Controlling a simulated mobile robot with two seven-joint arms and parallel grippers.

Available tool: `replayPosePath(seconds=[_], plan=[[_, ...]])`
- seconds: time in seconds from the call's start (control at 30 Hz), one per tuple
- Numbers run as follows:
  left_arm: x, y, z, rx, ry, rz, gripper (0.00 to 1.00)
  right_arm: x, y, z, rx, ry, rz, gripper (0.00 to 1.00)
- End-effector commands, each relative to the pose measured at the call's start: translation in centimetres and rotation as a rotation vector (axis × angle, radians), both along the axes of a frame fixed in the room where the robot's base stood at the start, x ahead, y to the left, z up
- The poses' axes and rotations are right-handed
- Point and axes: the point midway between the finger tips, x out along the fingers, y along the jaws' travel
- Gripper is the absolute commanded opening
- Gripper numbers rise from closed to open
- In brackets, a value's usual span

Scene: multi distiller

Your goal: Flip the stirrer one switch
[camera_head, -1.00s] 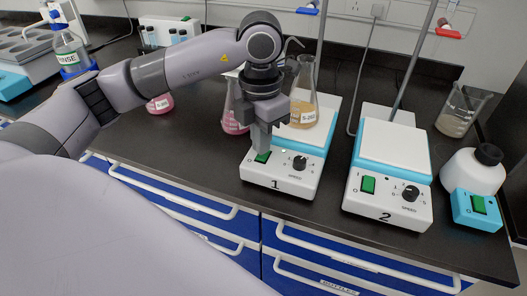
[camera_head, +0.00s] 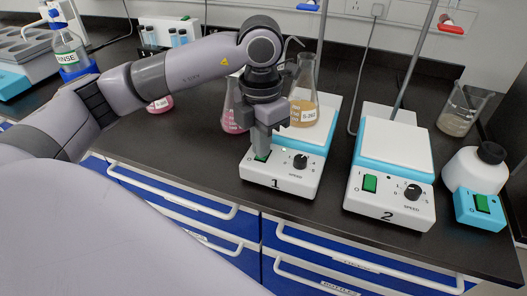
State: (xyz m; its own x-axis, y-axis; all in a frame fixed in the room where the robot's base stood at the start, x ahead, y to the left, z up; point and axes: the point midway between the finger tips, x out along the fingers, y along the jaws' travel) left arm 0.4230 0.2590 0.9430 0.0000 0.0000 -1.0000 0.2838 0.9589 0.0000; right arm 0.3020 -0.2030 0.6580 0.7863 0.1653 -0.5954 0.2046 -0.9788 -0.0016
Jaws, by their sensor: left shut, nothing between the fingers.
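Stirrer one (camera_head: 283,181) is a white and blue hotplate stirrer marked 1, in the middle of the head view. Its green switch (camera_head: 262,156) is at the left of the front panel, partly hidden by my gripper. A black speed knob (camera_head: 300,161) is to its right. A small green light shows on the panel. My left gripper (camera_head: 261,150) is shut and empty, pointing down with its fingertips at the switch; contact looks likely but I cannot be certain. My right gripper is not in view.
Stirrer two (camera_head: 390,199), with its own green switch, stands to the right. A flask of amber liquid (camera_head: 304,105) stands on stirrer one, and a pink flask (camera_head: 231,118) is behind my gripper. A white bottle (camera_head: 474,171) and beaker (camera_head: 459,112) are at far right.

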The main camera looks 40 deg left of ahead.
Motion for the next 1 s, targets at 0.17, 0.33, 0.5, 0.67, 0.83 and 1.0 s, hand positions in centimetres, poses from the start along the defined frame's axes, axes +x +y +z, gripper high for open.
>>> replayPosePath(seconds=[0.17,0.33,0.5,0.67,0.83,1.0], plan=[[0.0,0.0,-0.4,0.000,0.000,0.000,0.00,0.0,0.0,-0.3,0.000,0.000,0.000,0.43],[0.0,0.0,-0.6,0.000,0.000,0.000,0.00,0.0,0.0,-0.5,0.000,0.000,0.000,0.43],[0.0,0.0,-0.9,0.000,0.000,0.001,0.00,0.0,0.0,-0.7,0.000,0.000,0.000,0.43],[0.0,0.0,-0.6,0.001,0.002,0.000,0.00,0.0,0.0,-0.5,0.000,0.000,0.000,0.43],[0.0,0.0,0.6,0.000,0.001,0.000,0.00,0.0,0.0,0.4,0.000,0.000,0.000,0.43],[0.0,0.0,2.1,0.000,0.000,0.000,0.00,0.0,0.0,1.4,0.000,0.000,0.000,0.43]])
